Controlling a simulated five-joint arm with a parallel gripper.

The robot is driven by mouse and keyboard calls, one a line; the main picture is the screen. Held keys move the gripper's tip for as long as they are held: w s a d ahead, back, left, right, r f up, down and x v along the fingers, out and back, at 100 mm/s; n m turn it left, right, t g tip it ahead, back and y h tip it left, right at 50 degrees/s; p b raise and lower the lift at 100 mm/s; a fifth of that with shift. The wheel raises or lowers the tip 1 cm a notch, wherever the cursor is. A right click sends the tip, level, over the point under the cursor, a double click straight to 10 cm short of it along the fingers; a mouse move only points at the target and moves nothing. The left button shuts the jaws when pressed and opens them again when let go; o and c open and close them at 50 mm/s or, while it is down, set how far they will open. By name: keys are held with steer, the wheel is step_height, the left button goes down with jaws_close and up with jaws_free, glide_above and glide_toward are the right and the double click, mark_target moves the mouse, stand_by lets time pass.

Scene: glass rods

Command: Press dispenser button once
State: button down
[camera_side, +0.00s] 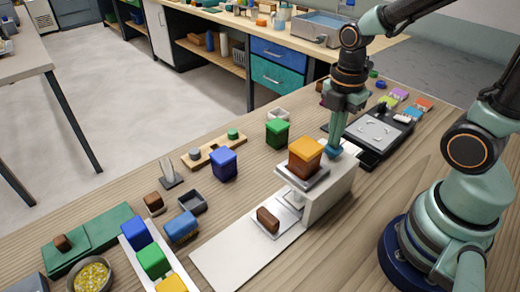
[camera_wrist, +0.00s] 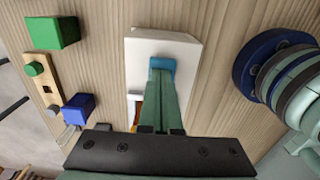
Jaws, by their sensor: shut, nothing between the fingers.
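The dispenser is a white body (camera_side: 330,188) with an amber hopper with an orange lid (camera_side: 305,155) on a grey plate. Its blue button (camera_side: 334,152) is on the top, at the end behind the hopper. My gripper (camera_side: 337,140) is shut and empty, pointing down right at the button. In the wrist view the button (camera_wrist: 162,63) shows just beyond my fingertips (camera_wrist: 162,74), on the white top (camera_wrist: 180,50). The fingers hide part of the button. I cannot tell whether they touch it or whether it is pressed down.
A brown block (camera_side: 268,219) lies on a small plate under the dispenser's outlet. A white mat (camera_side: 225,262) reaches left from it. A dark tray (camera_side: 372,134) lies close right of my gripper.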

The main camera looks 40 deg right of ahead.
steer(key=shift+s+f, duration=0.1)
steer(key=shift+f, duration=1.2)
steer(key=shift+r, duration=0.1)
step_height(320, 180, up, 14)
steer(key=shift+w+r, duration=0.25)
steer(key=m+t, duration=0.2)
steer(key=m, duration=0.4)
steer(key=w+a+m+t, duration=0.1)
steer(key=m, duration=0.5)
steer(key=m+t, duration=0.2)
steer(key=m, duration=0.4)
steer(key=shift+w+a+f+t, duration=0.15)
steer(key=shift+w+f+t, duration=0.05)
steer(key=shift+w+t, duration=0.1)
